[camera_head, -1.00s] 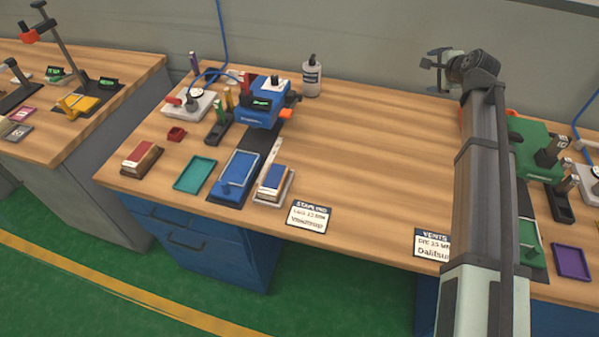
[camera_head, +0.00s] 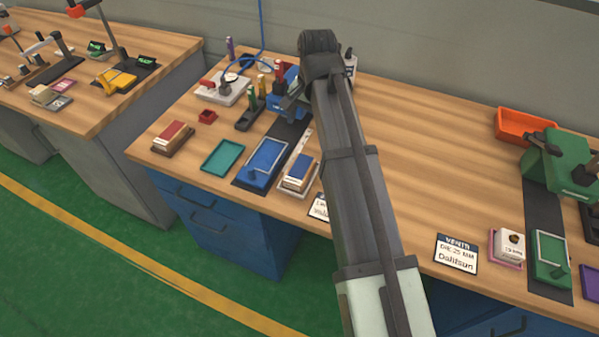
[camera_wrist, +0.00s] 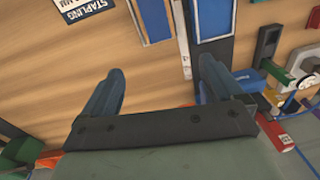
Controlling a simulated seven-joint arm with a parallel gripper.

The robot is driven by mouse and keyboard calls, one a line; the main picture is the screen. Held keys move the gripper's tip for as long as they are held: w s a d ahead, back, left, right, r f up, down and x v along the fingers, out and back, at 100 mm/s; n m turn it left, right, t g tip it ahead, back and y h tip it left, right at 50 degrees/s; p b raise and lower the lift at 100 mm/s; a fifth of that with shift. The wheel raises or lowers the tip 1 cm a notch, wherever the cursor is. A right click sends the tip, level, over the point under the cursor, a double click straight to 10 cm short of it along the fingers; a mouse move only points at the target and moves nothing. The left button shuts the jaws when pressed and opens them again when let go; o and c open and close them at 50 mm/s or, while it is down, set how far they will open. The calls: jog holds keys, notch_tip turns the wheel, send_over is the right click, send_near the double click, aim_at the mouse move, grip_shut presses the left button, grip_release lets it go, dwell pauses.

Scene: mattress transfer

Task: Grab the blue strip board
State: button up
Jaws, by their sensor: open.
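A block with a blue top (camera_head: 300,170) and pale sides, which looks like the blue strip board, lies on a small tray near the bench's front edge. It also shows at the top of the wrist view (camera_wrist: 153,20), cut off by the frame edge. Just left of it in the head view is a blue plate with a pale rim (camera_head: 262,160) on a dark strip. My gripper (camera_wrist: 162,66) is open, with nothing between its fingers, above the wooden bench. The blue-topped block lies beyond the fingertips in the wrist view. In the head view my arm hides most of the gripper.
A teal tray (camera_head: 222,156) and a red-topped block (camera_head: 173,137) lie further left. The blue stapling machine (camera_head: 285,85) stands behind, partly covered by my arm. An orange bin (camera_head: 525,122) and green machine (camera_head: 558,162) are at right.

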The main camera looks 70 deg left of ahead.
jog(key=s+d+n+h, duration=0.1)
jog(key=s, duration=0.3)
send_over(299, 169)
jog(key=f, duration=0.8)
jog(key=shift+s+a+f, duration=0.15)
jog(key=shift+a+f, duration=0.05)
jog(key=shift+w+d+f, duration=0.1)
jog(key=shift+f, duration=1.25)
jog(key=shift+w+d+f, duration=0.1)
jog(key=shift+f, duration=1.2)
jog(key=c, duration=1.5)
